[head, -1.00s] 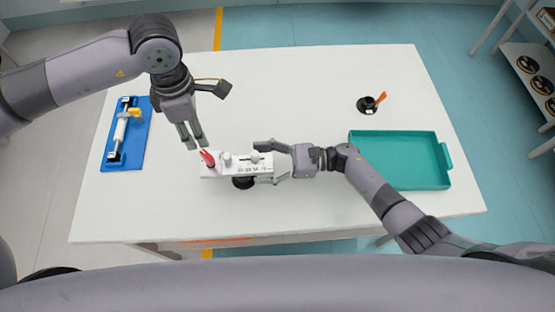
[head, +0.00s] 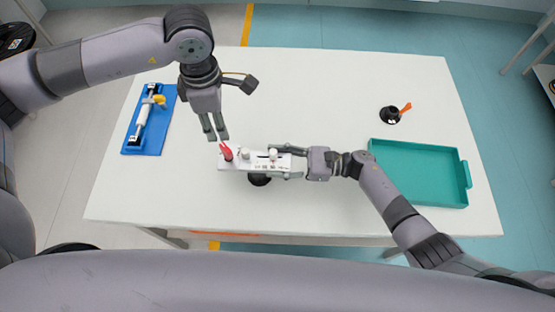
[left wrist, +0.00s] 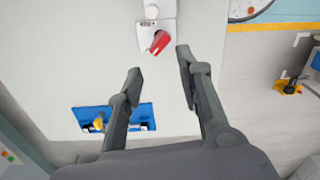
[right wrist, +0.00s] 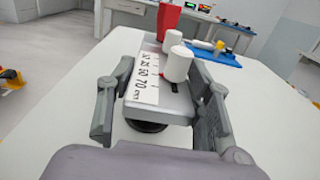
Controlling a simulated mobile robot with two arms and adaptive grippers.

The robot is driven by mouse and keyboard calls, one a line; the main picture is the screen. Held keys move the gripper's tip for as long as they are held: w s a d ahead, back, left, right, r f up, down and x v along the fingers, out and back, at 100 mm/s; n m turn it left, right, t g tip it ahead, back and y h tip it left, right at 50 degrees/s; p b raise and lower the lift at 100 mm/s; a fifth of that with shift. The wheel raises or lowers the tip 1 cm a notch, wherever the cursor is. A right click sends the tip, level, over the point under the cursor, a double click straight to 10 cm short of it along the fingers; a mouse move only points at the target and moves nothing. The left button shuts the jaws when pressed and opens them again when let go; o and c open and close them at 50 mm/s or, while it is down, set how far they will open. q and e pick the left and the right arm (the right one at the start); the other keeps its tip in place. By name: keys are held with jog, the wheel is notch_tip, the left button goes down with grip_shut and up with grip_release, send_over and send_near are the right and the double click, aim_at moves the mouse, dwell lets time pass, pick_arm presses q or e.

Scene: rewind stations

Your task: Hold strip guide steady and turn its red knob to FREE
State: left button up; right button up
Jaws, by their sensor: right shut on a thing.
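The strip guide (head: 255,166) is a white block with a printed scale and two white knobs, on a dark round foot. Its red knob (head: 227,152) is at the guide's left end in the head view; it also shows in the left wrist view (left wrist: 155,42). I cannot read FREE or the knob's setting. My right gripper (head: 279,163) is shut on the right end of the guide, one finger along each long side. My left gripper (head: 216,134) is open and empty, its fingertips just short of the red knob and pointing towards it.
A blue board (head: 160,134) with a white roller and yellow part lies at the table's left. A teal tray (head: 425,199) is at the right, with a black round piece with an orange lever (head: 390,115) behind it. The back middle of the table is clear.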

aim_at(224, 147)
jog(key=c, duration=0.5)
pick_arm(q)
jog(key=c, duration=0.3)
pick_arm(e)
jog(key=shift+c, duration=0.4)
pick_arm(q)
jog(key=w+a+n+g+h, duration=0.2)
jog(key=n, duration=1)
jog(key=w+a+n+g+h, duration=0.1)
jog(key=n, duration=1.2)
jog(key=x, duration=1.2)
jog(key=shift+f, duration=0.15)
